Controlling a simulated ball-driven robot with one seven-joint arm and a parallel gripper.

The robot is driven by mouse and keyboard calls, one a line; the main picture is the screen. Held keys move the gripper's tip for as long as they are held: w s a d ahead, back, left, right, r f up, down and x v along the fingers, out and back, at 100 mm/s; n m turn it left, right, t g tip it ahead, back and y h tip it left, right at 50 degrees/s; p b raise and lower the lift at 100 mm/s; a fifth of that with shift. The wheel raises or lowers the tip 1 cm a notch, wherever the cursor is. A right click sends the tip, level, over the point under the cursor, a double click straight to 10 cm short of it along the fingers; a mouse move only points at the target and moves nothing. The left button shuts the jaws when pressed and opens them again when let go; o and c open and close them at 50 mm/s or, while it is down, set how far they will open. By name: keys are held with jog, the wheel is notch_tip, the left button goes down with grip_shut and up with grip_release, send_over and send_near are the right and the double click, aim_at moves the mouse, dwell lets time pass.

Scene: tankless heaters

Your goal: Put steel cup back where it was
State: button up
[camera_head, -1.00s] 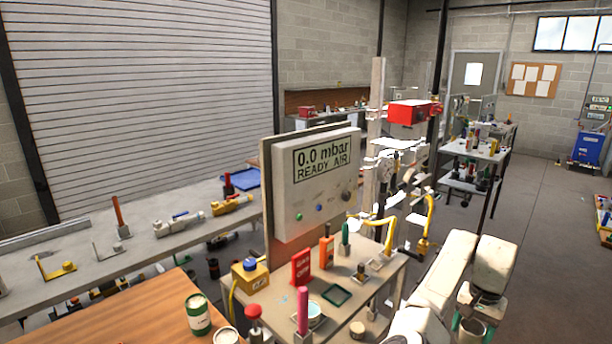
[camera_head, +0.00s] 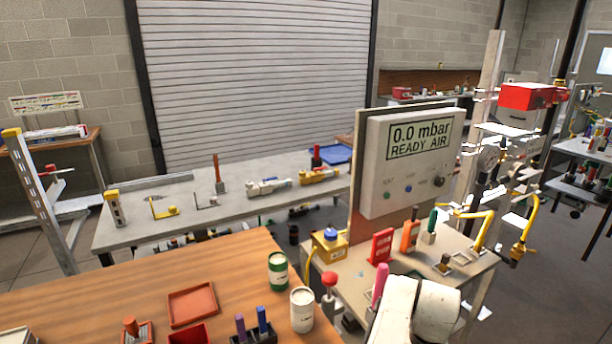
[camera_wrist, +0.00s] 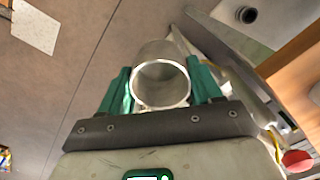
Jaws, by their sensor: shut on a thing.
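In the wrist view, the steel cup (camera_wrist: 161,84) is a shiny metal cylinder with its round open rim facing the camera. My gripper (camera_wrist: 162,90) has its green fingers on both sides of the cup and is shut on it. The floor shows behind the cup. In the head view, part of my arm shows at the bottom right, but the gripper and cup are outside the picture. The cup's former place cannot be told from these frames.
A wooden table (camera_head: 120,278) at the front holds a green can (camera_head: 277,272), a white can (camera_head: 301,310) and an orange tray (camera_head: 192,306). A small bench to the right carries a display panel (camera_head: 410,160) and several tools. A long grey bench (camera_head: 225,203) stands behind.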

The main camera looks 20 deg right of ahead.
jog(key=a+f+n+b, duration=0.1)
jog(key=a+f+n, duration=0.2)
jog(key=a, duration=0.6)
jog(key=a+f+n, duration=0.3)
jog(key=a+n, duration=0.1)
jog(key=a, duration=0.6)
jog(key=shift+s+a+b, duration=0.2)
jog(key=shift+s+b, duration=0.15)
jog(key=shift+s, duration=0.05)
jog(key=shift+d, duration=0.1)
